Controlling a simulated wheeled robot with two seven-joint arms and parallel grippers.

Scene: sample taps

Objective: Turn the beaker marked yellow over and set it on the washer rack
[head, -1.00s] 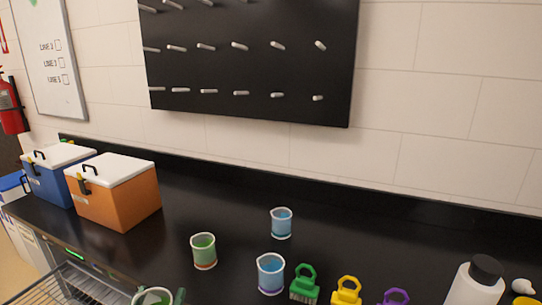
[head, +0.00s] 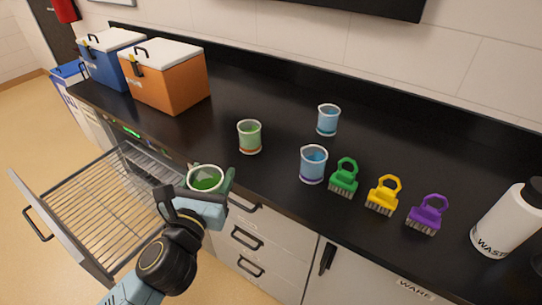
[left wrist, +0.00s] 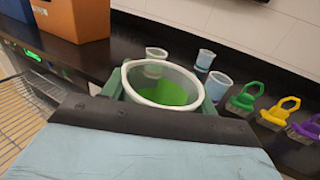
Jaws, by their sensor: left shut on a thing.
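My left gripper (head: 208,182) is shut on a clear beaker (head: 205,179) holding green liquid. The beaker is upright, its open mouth up, in the air in front of the counter edge. It also fills the middle of the left wrist view (left wrist: 162,85), between the two green fingers. Its colour mark is hidden. The washer rack (head: 110,195) is a wire rack pulled out at lower left, to the left of the held beaker, and looks empty. My right gripper is not in view.
Green (head: 344,178), yellow (head: 383,195) and purple (head: 428,214) brushes, a waste bottle (head: 508,220) and an orange cooler (head: 166,75) also stand there.

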